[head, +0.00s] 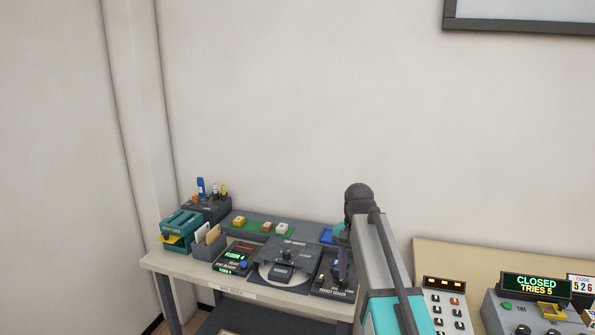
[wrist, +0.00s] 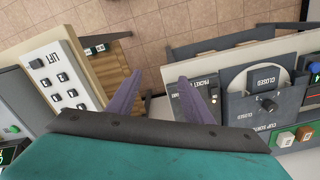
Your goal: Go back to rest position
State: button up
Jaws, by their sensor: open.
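My gripper (wrist: 160,76) is open in the wrist view. The packet sealer (wrist: 197,102) lies close to the right finger in the wrist view. Part of the table's right end is hidden behind my arm in the head view.
The clip sorter (head: 289,252) and several small devices stand on the table. A white lift keypad (head: 447,311) and a grey console with a display reading CLOSED (head: 536,287) are at the right, by a tan board (head: 455,262).

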jog(key=s+f+g, duration=0.2)
jog(key=s+f, duration=0.3)
jog(key=f, duration=0.6)
jog(key=s+f+g, duration=0.1)
jog(key=s+f, duration=0.5)
jog(key=f, duration=0.4)
jog(key=s+f+g, duration=0.2)
jog(key=s+f, duration=0.3)
jog(key=f, duration=0.6)
jog(key=s+f+n, duration=0.4)
jog(key=s+f, duration=0.5)
jog(key=s, duration=0.4)
jog(key=s+f+n, duration=0.4)
jog(key=s+f, duration=0.6)
jog(key=s, duration=0.3)
jog(key=shift+d+f+g, duration=0.25)
jog(key=shift+d+g, duration=0.05)
jog(key=shift+d, duration=0.05)
